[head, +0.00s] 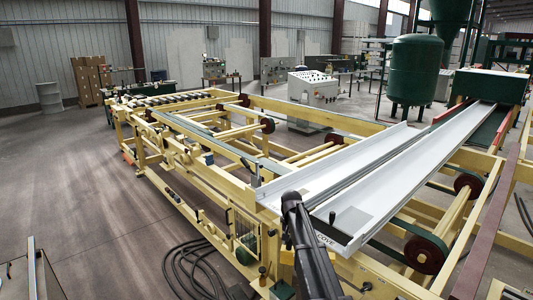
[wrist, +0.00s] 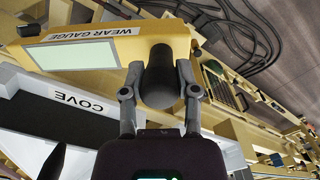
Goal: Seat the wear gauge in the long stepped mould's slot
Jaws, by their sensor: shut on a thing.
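The wear gauge (wrist: 85,48) is a yellow block with a pale panel and a "WEAR GAUGE" label in the wrist view. My gripper (wrist: 160,88) is shut on its dark rounded handle (wrist: 161,72), one finger on each side. Two long pale channel-shaped moulds lie side by side in the head view, a left one (head: 335,165) and a right one (head: 400,180). A near mould end carries a "COVE" label (wrist: 77,102), with a dark recess beside it. I cannot tell which mould is the stepped one, or whether the gauge touches it. My gripper's fingertips are hidden in the head view.
The yellow frame (head: 185,160) with rollers and red wheels surrounds the moulds. Dark hoses (head: 195,265) lie on the floor by its near end. A green tank (head: 414,68) and a pale control cabinet (head: 313,88) stand behind. The floor at left is mostly clear.

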